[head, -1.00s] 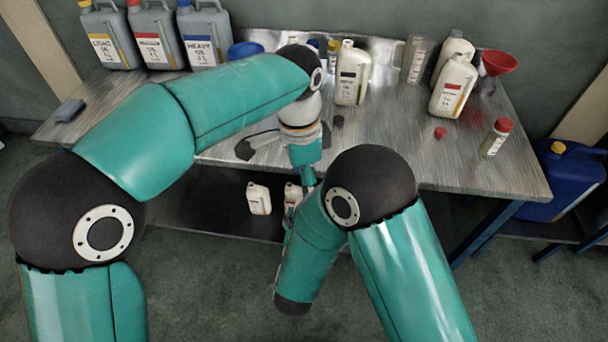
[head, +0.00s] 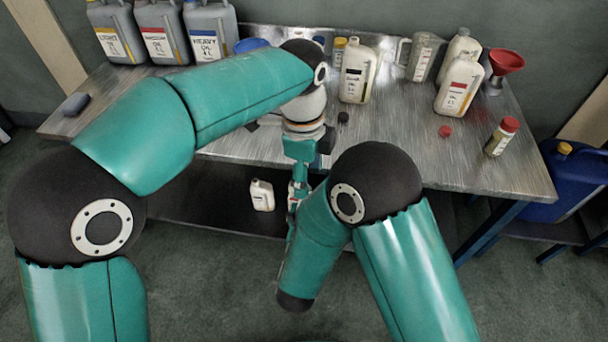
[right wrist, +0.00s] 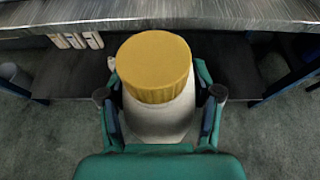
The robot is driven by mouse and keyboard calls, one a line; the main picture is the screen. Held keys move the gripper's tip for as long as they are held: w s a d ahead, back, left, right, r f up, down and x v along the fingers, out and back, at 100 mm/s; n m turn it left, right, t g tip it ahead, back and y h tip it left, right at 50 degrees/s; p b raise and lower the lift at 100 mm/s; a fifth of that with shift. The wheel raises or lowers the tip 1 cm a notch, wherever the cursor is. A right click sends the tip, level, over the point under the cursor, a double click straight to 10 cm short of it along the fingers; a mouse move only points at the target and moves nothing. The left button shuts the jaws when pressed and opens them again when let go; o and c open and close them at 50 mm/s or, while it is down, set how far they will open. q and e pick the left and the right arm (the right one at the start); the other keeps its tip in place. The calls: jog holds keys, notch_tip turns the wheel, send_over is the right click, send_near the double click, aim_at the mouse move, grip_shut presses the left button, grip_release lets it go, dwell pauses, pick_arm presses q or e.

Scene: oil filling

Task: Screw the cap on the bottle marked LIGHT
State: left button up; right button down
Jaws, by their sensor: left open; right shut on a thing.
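In the right wrist view, a pale bottle (right wrist: 160,122) stands upright between the fingers of my right gripper (right wrist: 159,96), which is shut on it. A ridged yellow cap (right wrist: 155,68) sits over its neck; I cannot tell whether it is threaded. No label shows on this side, so I cannot read LIGHT on it. In the head view my left gripper (head: 299,187) is open and points down in front of the table's front edge. The right wrist view shows no left finger touching the cap. My right gripper and its bottle are mostly hidden behind my arms in the head view.
The metal table (head: 400,150) carries a black-labelled bottle (head: 357,75), a red-labelled bottle (head: 458,88), a red funnel (head: 506,62), a loose red cap (head: 445,131) and a black cap (head: 343,117). Grey oil canisters (head: 207,35) stand at back left. A small bottle (head: 262,196) is on the lower shelf.

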pick_arm(q)
jog(key=s+a+f+n+h, duration=0.1)
jog(key=a+f+n, duration=0.2)
jog(key=f, duration=0.5)
jog(key=s+a+f+n+g, duration=0.1)
jog(key=a+f+n, duration=0.25)
jog(key=f, duration=0.45)
jog(key=s+a+f+n+h, duration=0.1)
jog(key=a+f+n, duration=0.25)
jog(key=f, duration=0.35)
jog(key=s+a+f+n+t, duration=0.1)
jog(key=s+a+f+n, duration=0.2)
jog(key=s+f+n, duration=0.2)
jog(key=s+a+f+n+h, duration=0.1)
jog(key=s+a+f+n, duration=0.2)
jog(key=s+f+n, duration=0.3)
jog(key=s+n, duration=0.2)
jog(key=n, duration=0.2)
jog(key=shift+s+f+t, duration=0.2)
jog(key=shift+t, duration=0.2)
